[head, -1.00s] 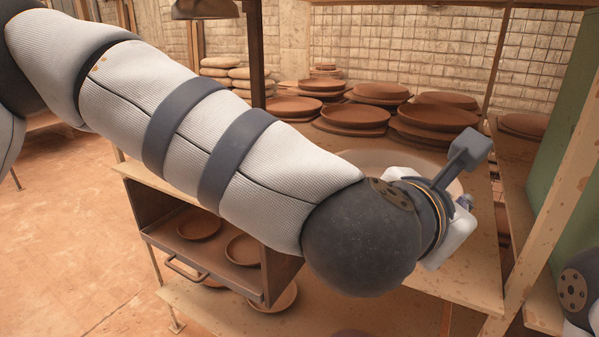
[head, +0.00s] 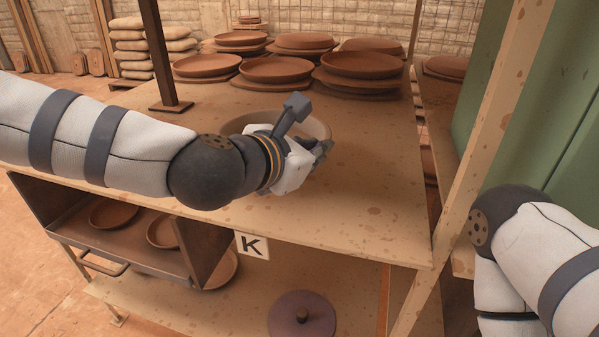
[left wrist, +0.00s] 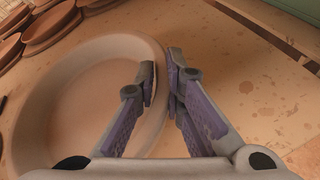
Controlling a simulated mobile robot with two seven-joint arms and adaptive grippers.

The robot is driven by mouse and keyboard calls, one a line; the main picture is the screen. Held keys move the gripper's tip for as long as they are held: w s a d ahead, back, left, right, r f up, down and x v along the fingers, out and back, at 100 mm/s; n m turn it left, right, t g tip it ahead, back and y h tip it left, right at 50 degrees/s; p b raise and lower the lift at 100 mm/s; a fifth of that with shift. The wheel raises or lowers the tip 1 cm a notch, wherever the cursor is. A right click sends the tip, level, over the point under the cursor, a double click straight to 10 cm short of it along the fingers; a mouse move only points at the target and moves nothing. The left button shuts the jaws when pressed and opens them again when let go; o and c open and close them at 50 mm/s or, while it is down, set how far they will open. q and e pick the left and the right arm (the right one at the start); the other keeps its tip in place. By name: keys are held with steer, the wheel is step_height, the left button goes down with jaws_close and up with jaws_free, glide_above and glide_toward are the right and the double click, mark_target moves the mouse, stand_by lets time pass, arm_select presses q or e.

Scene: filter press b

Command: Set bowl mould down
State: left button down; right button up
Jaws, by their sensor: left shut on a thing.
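The bowl mould (head: 317,127) is a wide, pale, round bowl at the worktop, partly hidden behind my left gripper in the head view. It fills the left half of the left wrist view (left wrist: 75,95), its open side up. My left gripper (head: 324,149) is shut on the near right part of its rim. In the left wrist view the two fingers (left wrist: 162,78) straddle the rim, one inside and one outside. I cannot tell whether the bowl's base touches the worktop. My right arm shows at the right edge, but its gripper is out of view.
The speckled worktop (head: 375,200) is clear to the right and front of the bowl. Stacked brown plates (head: 275,70) stand behind it. A dark post (head: 160,60) rises at left, a wooden upright (head: 490,130) at right. A lidded disc (head: 302,315) lies on the lower shelf.

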arm_select(q)
steer(key=shift+w+a+f, duration=0.2)
steer(key=shift+w+f, duration=0.2)
steer(key=shift+f, duration=0.05)
steer(key=f, duration=0.1)
steer(key=w+f, duration=0.1)
steer(key=f, duration=0.1)
steer(key=a+f+b, duration=0.1)
steer(key=f, duration=0.1)
steer(key=shift+w, duration=0.25)
arm_select(e)
steer(key=shift+s+f, duration=0.65)
steer(key=shift+f, duration=0.05)
arm_select(q)
steer(key=shift+r, duration=0.1)
steer(key=shift+f, duration=0.25)
steer(key=c, duration=1.7)
jaws_free()
